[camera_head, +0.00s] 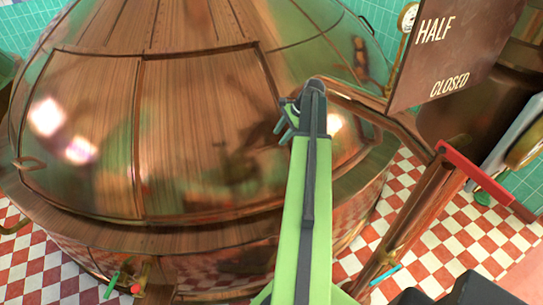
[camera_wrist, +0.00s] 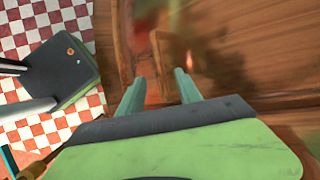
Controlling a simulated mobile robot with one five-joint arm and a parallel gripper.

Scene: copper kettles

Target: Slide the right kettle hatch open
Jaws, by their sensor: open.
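A large copper kettle (camera_head: 200,216) with a domed top fills the left and middle of the head view. Its curved front has a left panel (camera_head: 88,130) with a small handle (camera_head: 28,163) at its left edge, and a right panel (camera_head: 205,130). My gripper (camera_head: 282,131) is in front of the right panel's right edge, open. In the wrist view, its two green fingers (camera_wrist: 158,80) point at the copper surface, with a short upright copper bar (camera_wrist: 160,52) ahead between them. Whether they touch it, I cannot tell.
A brown sign (camera_head: 440,50) reading "HALF" and "CLOSED" hangs at upper right. A red bar (camera_head: 470,172) and a copper pipe (camera_head: 425,215) stand right of my arm. The red and white checkered floor (camera_head: 455,235) shows around the kettle.

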